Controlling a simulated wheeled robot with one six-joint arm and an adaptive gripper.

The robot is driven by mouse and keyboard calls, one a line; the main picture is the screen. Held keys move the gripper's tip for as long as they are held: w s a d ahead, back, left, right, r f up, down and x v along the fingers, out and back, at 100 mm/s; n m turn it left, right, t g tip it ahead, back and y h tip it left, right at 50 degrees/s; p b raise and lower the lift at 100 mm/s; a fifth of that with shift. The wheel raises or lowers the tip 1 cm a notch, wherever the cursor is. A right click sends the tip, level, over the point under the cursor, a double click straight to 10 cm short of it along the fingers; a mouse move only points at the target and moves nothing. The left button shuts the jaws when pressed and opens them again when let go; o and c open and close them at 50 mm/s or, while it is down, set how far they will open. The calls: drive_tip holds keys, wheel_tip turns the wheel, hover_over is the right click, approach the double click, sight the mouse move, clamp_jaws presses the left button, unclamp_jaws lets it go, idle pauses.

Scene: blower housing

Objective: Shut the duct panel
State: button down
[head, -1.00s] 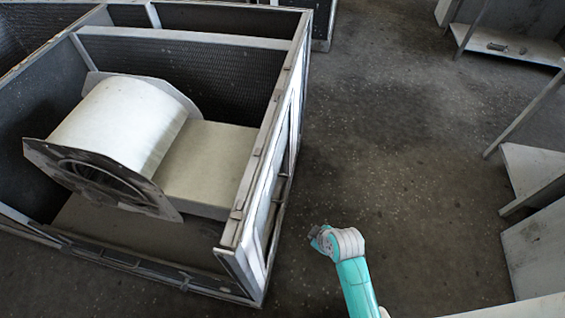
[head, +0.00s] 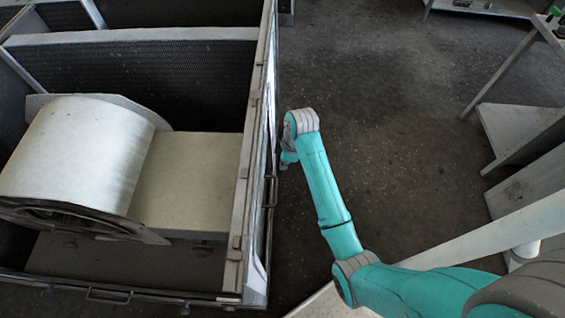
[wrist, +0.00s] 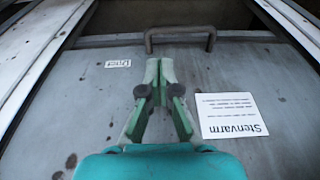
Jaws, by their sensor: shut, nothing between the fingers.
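The duct panel (wrist: 75,105) is a flat, stained grey sheet that fills most of the wrist view. It has a bar handle (wrist: 180,31) at its far edge and a white "Stenvarm" label (wrist: 231,115). In the head view the handle (head: 270,191) sticks out from the right side of the housing, where the panel is seen nearly edge-on. A dark gap runs along the panel's left edge; I cannot tell how far open it stands. My gripper (wrist: 160,66) is shut and empty in front of the panel, its tips just short of the handle in the picture. Contact is unclear.
The open-topped blower housing (head: 241,180) fills the left, with a pale rounded blower (head: 85,150) inside. The concrete floor (head: 390,110) is clear right of the housing. A grey bench (head: 520,125) stands at the right, with another shelf (head: 480,6) farther back.

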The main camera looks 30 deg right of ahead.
sight(277, 181)
drive_tip(key=f, duration=0.3)
drive_tip(key=a+f, duration=0.1)
drive_tip(key=f, duration=0.3)
drive_tip(key=w+f, duration=0.1)
drive_tip(key=f, duration=0.3)
drive_tip(key=shift+w+a, duration=0.1)
drive_tip(key=shift+a, duration=0.3)
